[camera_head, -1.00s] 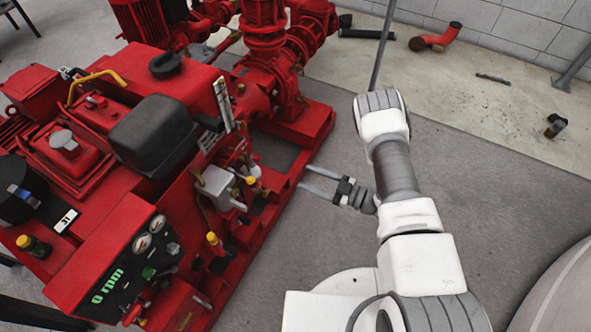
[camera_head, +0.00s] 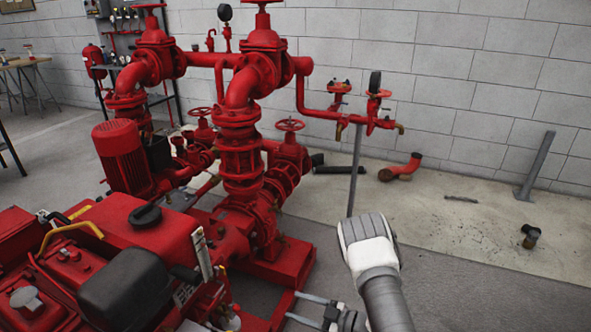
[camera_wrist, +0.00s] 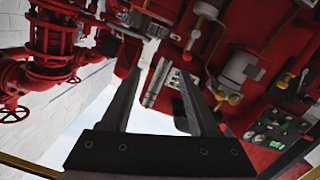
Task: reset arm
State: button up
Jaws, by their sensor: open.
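My gripper (camera_head: 305,310) is at the bottom of the head view, its two fingers pointing left toward the red pumpset base. It is open and holds nothing. My white and grey arm rises above it at bottom centre-right. In the wrist view, the two dark fingers (camera_wrist: 158,92) stand apart with an empty gap, facing the red pumpset. The engine part of the red fire pumpset (camera_head: 160,225) fills the lower left of the head view. I cannot tell the exact gap between the fingers and the pumpset.
Red pipes and valves (camera_head: 240,110) stand behind the engine, against a grey block wall (camera_head: 480,80). A grey post (camera_head: 355,170) stands behind my arm. A loose red pipe elbow (camera_head: 400,168) lies on the floor by the wall. The floor at right (camera_head: 480,270) is mostly clear.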

jog(key=w+d+r+m+t+h, duration=0.1)
jog(key=w+d+r+t+h, duration=0.15)
jog(key=w+r, duration=0.35)
jog(key=w+d+r+m+t+h, duration=0.1)
jog(key=w+d+r+h, duration=0.1)
jog(key=w+r+h, duration=0.3)
jog(key=d+r+m+t+h, duration=0.1)
jog(key=d+r+m+h, duration=0.25)
jog(key=r, duration=0.55)
jog(key=d+r+m+h, duration=0.2)
jog(key=d+r, duration=0.2)
jog(key=r, duration=0.4)
jog(key=s+d+r+m+g+h, duration=0.25)
jog(key=s+d+r+m, duration=0.2)
jog(key=s+r, duration=0.7)
jog(key=s+a+m+g, duration=0.2)
jog(key=s, duration=1)
jog(key=s+a+m+g, duration=0.2)
jog(key=s, duration=1)
notch_tip(320, 180, up, 17)
jog(key=p, duration=1.7)
jog(key=shift+r, duration=0.15)
